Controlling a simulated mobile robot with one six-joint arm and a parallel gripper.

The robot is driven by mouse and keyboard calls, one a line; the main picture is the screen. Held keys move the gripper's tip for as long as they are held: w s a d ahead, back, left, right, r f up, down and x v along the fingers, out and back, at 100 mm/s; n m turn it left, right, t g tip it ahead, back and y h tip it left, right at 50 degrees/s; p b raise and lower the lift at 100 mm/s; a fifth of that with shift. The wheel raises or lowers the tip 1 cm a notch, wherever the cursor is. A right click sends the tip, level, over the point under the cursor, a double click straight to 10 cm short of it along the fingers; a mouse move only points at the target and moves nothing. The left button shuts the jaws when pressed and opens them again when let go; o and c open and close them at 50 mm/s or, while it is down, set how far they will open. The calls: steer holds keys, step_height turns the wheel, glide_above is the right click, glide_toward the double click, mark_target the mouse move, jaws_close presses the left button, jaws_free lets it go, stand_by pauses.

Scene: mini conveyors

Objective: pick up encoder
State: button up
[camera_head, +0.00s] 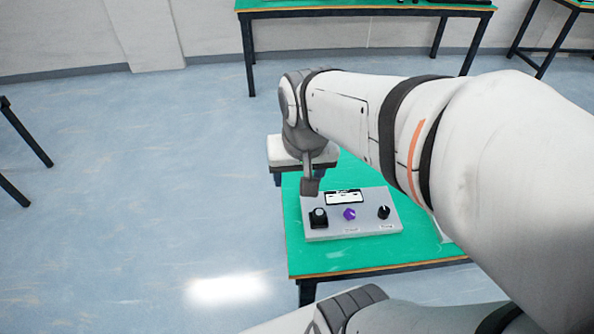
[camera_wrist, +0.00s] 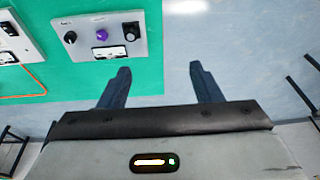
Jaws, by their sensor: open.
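A light grey control panel (camera_head: 335,229) lies on the green table and also shows in the wrist view (camera_wrist: 83,50). It carries a black knob on a square base (camera_head: 318,217), a purple knob (camera_head: 349,214) and a plain black knob (camera_head: 384,212). I cannot tell which of these is the encoder; the labels are too small to read. In the wrist view the square-based part (camera_wrist: 131,30), purple knob (camera_wrist: 101,34) and black knob (camera_wrist: 70,37) show beyond the fingertips. My gripper (camera_wrist: 160,68) is open and empty, near the panel's square-based end, apart from the knobs. It also shows in the head view (camera_head: 310,187).
The green table (camera_head: 310,262) ends close to the panel's left side, with floor beyond. A second panel (camera_wrist: 12,45) with an orange cable lies beside the first in the wrist view. Another green table (camera_head: 350,13) stands at the back.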

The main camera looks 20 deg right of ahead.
steer(key=w+d+f+m+g+b, duration=0.1)
steer(key=w+d+f+m+b, duration=0.25)
steer(key=f, duration=0.35)
steer(key=w+d+f+m+g+b, duration=0.1)
steer(key=w+d+f+m+b, duration=0.2)
steer(key=f, duration=0.4)
steer(key=m+b, duration=0.4)
steer(key=m, duration=0.1)
glide_above(319, 212)
steer(key=shift+n+g, duration=0.25)
steer(key=shift+g, duration=0.15)
steer(key=f, duration=0.9)
steer(key=shift+w+f, duration=0.1)
steer(key=shift+w, duration=0.15)
steer(key=f, duration=0.8)
steer(key=shift+s+f, duration=0.15)
steer(key=shift+s, duration=0.15)
steer(key=shift+c, duration=0.2)
steer(key=c, duration=1.1)
